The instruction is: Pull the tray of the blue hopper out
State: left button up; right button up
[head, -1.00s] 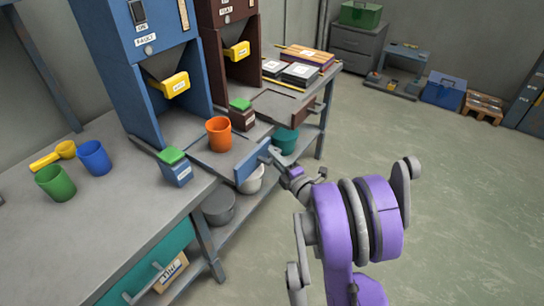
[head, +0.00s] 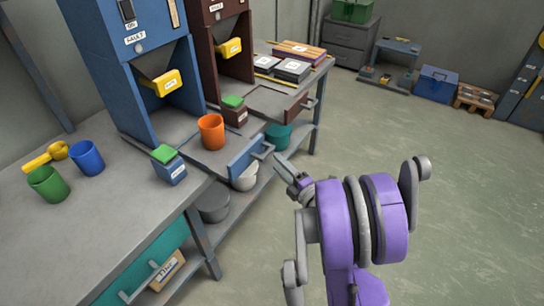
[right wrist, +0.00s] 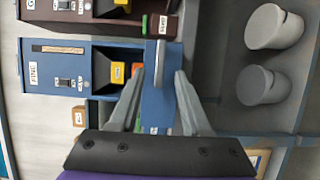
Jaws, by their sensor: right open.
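The blue hopper (head: 125,55) stands on the bench at the left, with a yellow piece at its chute. Its tray (head: 208,155) sticks out past the bench edge, with an orange cup (head: 211,132) standing on it. The tray's blue front panel (head: 245,158) has a grey handle (head: 264,149). My right gripper (head: 284,168) is open and empty, just right of the handle and apart from it. In the right wrist view, the front panel (right wrist: 157,108) and handle (right wrist: 159,62) show between the spread fingers of the gripper (right wrist: 159,73). My left gripper is out of view.
A dark red hopper (head: 222,45) with its own tray (head: 270,102) stands behind. A blue box with a green lid (head: 169,165) sits left of the blue tray. Green (head: 47,183) and blue (head: 87,158) cups stand further left. Open floor lies to the right.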

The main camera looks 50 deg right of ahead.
jog(key=shift+v, duration=2.3)
jog(key=shift+w, duration=0.1)
jog(key=w+a+f+m+g+h, duration=0.15)
jog(key=w+a+m+g, duration=0.4)
jog(key=a+m, duration=0.6)
jog(key=s+a+f+m+g+y, duration=0.1)
jog(key=s+a+f+g+y, duration=0.3)
jog(key=a, duration=0.5)
jog(key=s+a+f+m+g+y, duration=0.2)
jog(key=s+a+g+y, duration=0.1)
jog(key=s+a, duration=0.5)
pick_arm(q)
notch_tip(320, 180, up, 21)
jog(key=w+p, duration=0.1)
jog(key=p, duration=1.7)
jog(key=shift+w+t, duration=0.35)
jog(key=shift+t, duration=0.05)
pick_arm(e)
notch_tip(320, 180, up, 20)
jog(key=w+a, duration=0.2)
jog(key=shift+r+t, duration=0.15)
jog(key=shift+t, duration=0.2)
